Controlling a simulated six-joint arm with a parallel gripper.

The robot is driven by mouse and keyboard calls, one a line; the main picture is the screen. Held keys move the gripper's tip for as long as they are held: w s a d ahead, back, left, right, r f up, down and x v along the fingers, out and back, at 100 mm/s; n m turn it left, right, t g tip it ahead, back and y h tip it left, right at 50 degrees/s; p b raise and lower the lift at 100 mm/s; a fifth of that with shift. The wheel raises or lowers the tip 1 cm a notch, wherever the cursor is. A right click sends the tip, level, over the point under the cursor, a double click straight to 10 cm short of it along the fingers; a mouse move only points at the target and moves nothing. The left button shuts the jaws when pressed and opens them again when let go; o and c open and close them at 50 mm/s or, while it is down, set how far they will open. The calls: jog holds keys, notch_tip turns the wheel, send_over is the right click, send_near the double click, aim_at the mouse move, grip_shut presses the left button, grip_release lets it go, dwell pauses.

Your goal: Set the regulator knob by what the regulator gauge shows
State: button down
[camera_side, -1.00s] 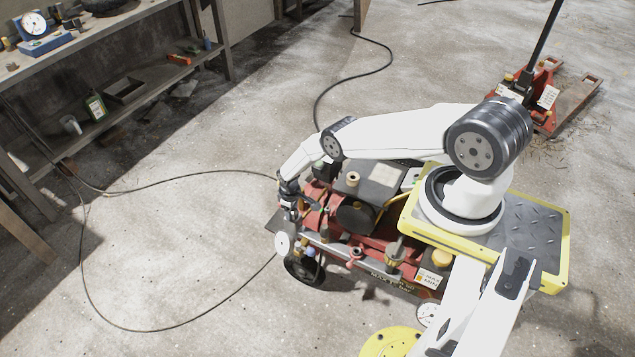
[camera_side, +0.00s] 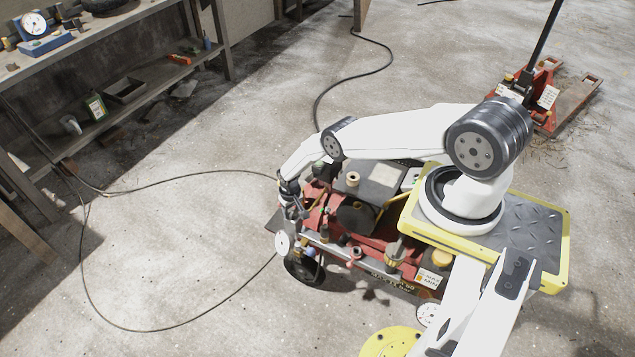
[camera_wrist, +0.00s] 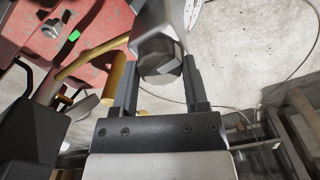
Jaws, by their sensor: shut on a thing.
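The regulator knob (camera_wrist: 160,62) is a grey, faceted cap. In the wrist view it sits between the two dark fingers of my gripper (camera_wrist: 160,80), which is shut on it. In the side view my gripper (camera_side: 291,208) is at the left end of the red compressor, and the knob is hard to make out there. A white round gauge (camera_side: 282,243) hangs just below my gripper. Its face is too small to read. In the wrist view only a slice of a white dial (camera_wrist: 193,14) shows at the top edge.
The red compressor (camera_side: 375,245) carries hoses, fittings and a wheel (camera_side: 304,269). A second white gauge (camera_side: 428,314) is near its right end. A black hose (camera_side: 190,175) loops over the floor. A workbench (camera_side: 110,35) is at left; a red pallet jack (camera_side: 545,95) is at upper right.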

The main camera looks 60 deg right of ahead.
aim_at(292, 211)
jog(key=shift+c, duration=0.5)
grip_release()
jog(key=shift+r, duration=0.15)
jog(key=shift+r, duration=3.7)
